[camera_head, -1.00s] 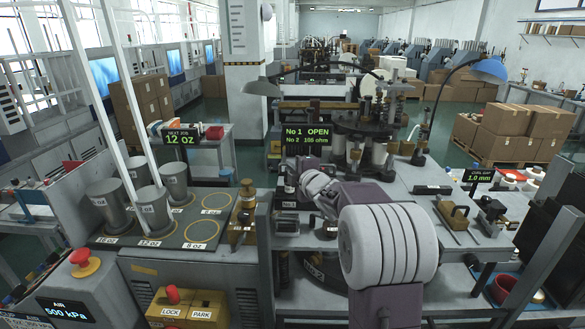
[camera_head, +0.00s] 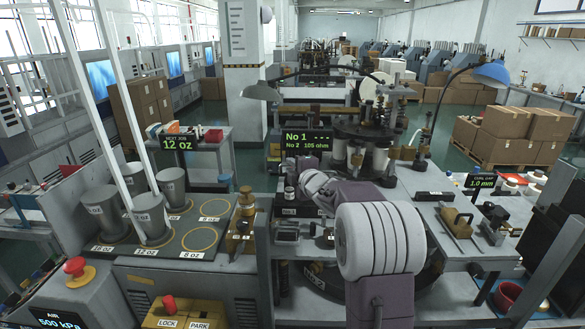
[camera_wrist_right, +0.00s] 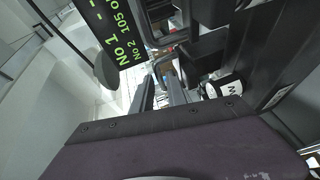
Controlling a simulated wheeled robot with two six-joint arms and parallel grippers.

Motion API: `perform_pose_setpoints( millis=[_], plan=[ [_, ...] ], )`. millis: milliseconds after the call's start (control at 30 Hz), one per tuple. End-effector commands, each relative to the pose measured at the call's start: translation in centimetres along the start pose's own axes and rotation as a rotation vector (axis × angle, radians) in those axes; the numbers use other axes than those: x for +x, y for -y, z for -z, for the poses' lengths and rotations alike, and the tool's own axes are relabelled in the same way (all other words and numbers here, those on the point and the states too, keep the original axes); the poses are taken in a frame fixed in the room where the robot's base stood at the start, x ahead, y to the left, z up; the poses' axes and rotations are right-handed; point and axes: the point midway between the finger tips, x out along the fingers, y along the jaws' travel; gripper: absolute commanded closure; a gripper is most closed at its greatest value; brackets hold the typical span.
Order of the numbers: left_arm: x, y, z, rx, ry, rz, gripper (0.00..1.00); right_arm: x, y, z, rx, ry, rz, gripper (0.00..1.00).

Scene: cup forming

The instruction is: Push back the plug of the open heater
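The heater display (camera_head: 306,141) reads "No 1" followed by what looks like dashes, and "No 2 105 ohm". It also shows close up in the wrist view (camera_wrist_right: 120,40). My right arm reaches over the bench below this display and covers much of the heater area. My right gripper shows in the wrist view (camera_wrist_right: 161,92) as two grey fingers with a narrow gap. I make out nothing held between them. In the head view its fingertips are hidden or too small to make out. I cannot pick out the plug for certain. My left gripper is not in view.
A round machine table (camera_head: 365,130) with several white cups stands behind my right arm. Grey cup moulds (camera_head: 152,216) stand on the plate at left, beside a brass fixture (camera_head: 241,225). Tools and a small display (camera_head: 480,182) sit on the right bench.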

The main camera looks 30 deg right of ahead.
Motion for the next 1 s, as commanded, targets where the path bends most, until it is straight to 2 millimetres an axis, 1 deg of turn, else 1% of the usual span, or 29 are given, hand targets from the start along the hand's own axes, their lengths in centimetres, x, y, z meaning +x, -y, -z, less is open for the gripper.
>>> perform_pose_setpoints(
  millis=[167, 267, 367, 500, 633, 767, 1000],
  plan=[
    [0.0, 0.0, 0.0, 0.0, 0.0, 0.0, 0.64, 0.0, 0.0, 0.0, 0.0, 0.0, -0.001, 0.82],
    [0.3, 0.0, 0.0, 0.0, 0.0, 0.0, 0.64, -0.8, -0.1, 0.0, -0.001, 0.001, -0.003, 0.82],
    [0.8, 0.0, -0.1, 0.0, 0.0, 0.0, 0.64, -2.8, 0.0, -0.1, -0.002, 0.002, -0.004, 0.82],
    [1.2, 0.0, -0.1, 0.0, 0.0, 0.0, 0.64, -6.0, 0.1, -0.1, -0.001, 0.003, -0.002, 0.82],
    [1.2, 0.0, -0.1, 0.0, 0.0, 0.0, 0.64, -8.1, -0.1, -0.1, -0.002, 0.001, -0.002, 0.82],
    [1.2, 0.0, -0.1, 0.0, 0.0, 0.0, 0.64, -8.9, 0.0, 0.0, -0.001, 0.0, 0.0, 0.82],
    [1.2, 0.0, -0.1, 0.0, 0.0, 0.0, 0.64, -8.9, 0.0, 0.0, -0.001, 0.0, 0.001, 0.82]
  ],
)
